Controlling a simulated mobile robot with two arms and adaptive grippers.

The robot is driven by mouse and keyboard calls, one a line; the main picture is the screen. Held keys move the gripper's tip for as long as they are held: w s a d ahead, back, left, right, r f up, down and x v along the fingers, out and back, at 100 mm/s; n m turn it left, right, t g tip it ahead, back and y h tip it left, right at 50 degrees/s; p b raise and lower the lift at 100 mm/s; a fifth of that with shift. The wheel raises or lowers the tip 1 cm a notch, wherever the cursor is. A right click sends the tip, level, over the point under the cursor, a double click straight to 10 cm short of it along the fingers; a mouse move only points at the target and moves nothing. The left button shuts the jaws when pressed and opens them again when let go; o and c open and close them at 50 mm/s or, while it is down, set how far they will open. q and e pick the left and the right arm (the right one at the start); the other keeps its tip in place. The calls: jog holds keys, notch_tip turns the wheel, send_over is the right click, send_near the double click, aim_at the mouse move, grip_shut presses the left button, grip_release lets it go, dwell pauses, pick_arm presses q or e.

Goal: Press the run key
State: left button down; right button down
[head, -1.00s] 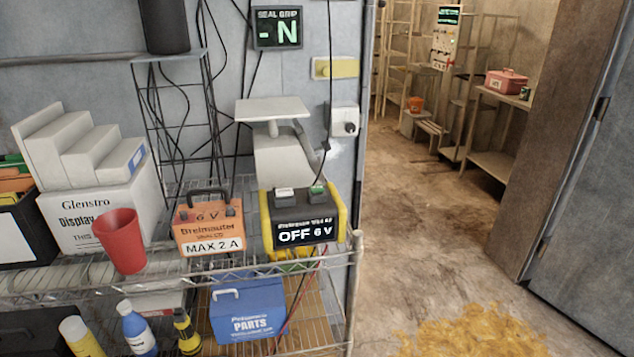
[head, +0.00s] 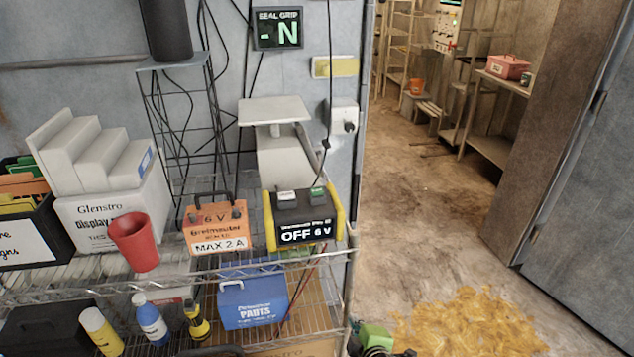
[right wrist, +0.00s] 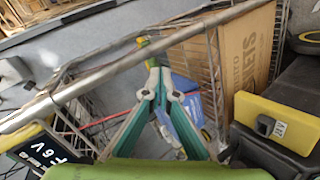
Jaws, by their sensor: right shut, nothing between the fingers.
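A black and yellow charger-like unit (head: 303,218) stands on the wire shelf in the head view; its display reads "OFF 6 V". On its top are a pale key (head: 287,196) and a green key (head: 318,193). I cannot read a run label on either. The unit's display also shows at the left edge of the right wrist view (right wrist: 38,150). My right gripper (head: 375,340) is at the bottom of the head view, low and right of the unit, apart from it. In the right wrist view its fingers (right wrist: 156,72) are shut together and empty. My left gripper is not in view.
An orange battery (head: 217,228) marked "6 V, MAX 2 A" sits left of the unit, with a red cup (head: 134,242) further left. A grey stand (head: 275,112) rises behind. A cable hangs over the unit. The shelf's front rail (head: 250,268) crosses below. Floor at right is open.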

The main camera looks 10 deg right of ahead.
jog(key=w+a+r+n+t+y+p, duration=0.1)
jog(key=w+a+r+n+t, duration=0.15)
jog(key=r, duration=0.85)
jog(key=w+a+r+n+t+y+p, duration=0.1)
jog(key=w+r+n+t, duration=0.2)
jog(key=r, duration=0.8)
jog(key=w+a+r+n+t+p, duration=0.1)
jog(key=w+r+n, duration=0.25)
jog(key=r, duration=0.65)
jog(key=w+a+r+m+g+y+p, duration=0.1)
jog(key=a+r+m+g+y, duration=0.55)
jog(key=m, duration=1.05)
jog(key=w+a+r+m+g+y, duration=0.1)
jog(key=a+r+m+g+y, duration=0.2)
jog(key=a+r+m+y, duration=1.05)
jog(key=w+d+f+n+h, duration=0.3)
jog(key=d+f+h, duration=0.1)
jog(key=d+h, duration=0.4)
jog(key=w+d+f+n+g+h, duration=0.1)
jog(key=w+d+f+n+h, duration=0.2)
jog(key=d+h, duration=0.5)
jog(key=d+f, duration=0.1)
jog(key=d, duration=0.2)
jog(key=shift+f+p, duration=0.15)
jog(key=shift+p, duration=0.25)
